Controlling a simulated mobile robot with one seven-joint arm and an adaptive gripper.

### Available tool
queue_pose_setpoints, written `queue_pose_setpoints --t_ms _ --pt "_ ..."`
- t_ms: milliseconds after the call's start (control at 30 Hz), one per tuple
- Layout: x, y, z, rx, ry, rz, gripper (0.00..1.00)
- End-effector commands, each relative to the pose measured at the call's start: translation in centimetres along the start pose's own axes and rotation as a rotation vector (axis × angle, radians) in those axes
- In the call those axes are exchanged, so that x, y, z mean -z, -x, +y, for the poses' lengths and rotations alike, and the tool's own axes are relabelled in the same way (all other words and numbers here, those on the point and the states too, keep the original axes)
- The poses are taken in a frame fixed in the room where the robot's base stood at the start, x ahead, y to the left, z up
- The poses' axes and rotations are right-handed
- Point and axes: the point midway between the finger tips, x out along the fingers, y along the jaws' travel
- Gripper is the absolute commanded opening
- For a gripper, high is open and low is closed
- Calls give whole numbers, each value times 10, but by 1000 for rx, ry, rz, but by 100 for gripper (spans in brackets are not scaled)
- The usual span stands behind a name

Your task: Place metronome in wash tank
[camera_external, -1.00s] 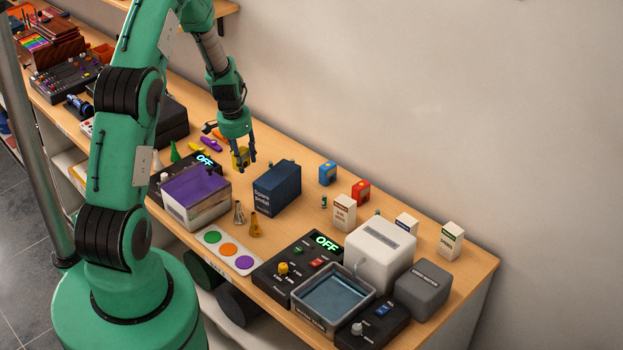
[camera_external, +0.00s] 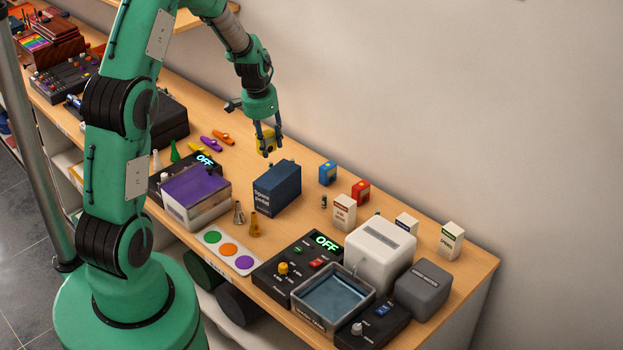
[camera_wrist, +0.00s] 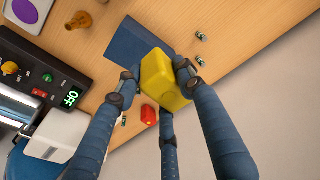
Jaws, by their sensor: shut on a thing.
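My gripper (camera_external: 267,147) is shut on a small yellow block-shaped thing, seemingly the metronome (camera_external: 264,138), and holds it in the air. In the wrist view the yellow metronome (camera_wrist: 163,78) sits between the dark fingers, which hide parts of its sides. In the external view my gripper is just behind and above the dark blue box. The wash tank (camera_external: 308,313) is an open grey-rimmed basin with bluish liquid at the table's front right, well away from my gripper.
The dark blue box (camera_external: 277,190) stands between my gripper and the tank. A blue block (camera_external: 327,173), a red block (camera_external: 360,191) and small white boxes stand behind. A white rounded unit (camera_external: 380,257) and a grey block (camera_external: 422,290) flank the tank. A purple-filled bin (camera_external: 197,205) is left.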

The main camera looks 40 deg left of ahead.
Motion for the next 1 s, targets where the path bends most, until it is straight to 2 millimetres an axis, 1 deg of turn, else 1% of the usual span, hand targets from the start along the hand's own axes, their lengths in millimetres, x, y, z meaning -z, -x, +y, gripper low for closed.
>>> queue_pose_setpoints --t_ms 33,100,267,400,467,500,667,800,1000 --pt "2 -1 19 -3 -25 1 10" --pt "2 0 41 -7 -54 1 10" --pt "1 3 92 -16 -122 1 10" --pt "-5 5 136 -25 -180 1 10" --pt "-8 6 154 -28 -204 1 10" --pt "-11 6 166 -30 -221 1 10" --pt "-22 9 212 -40 -288 2 10" --pt "-37 11 251 -48 -347 2 10" --pt "-61 14 303 -59 -429 3 10"
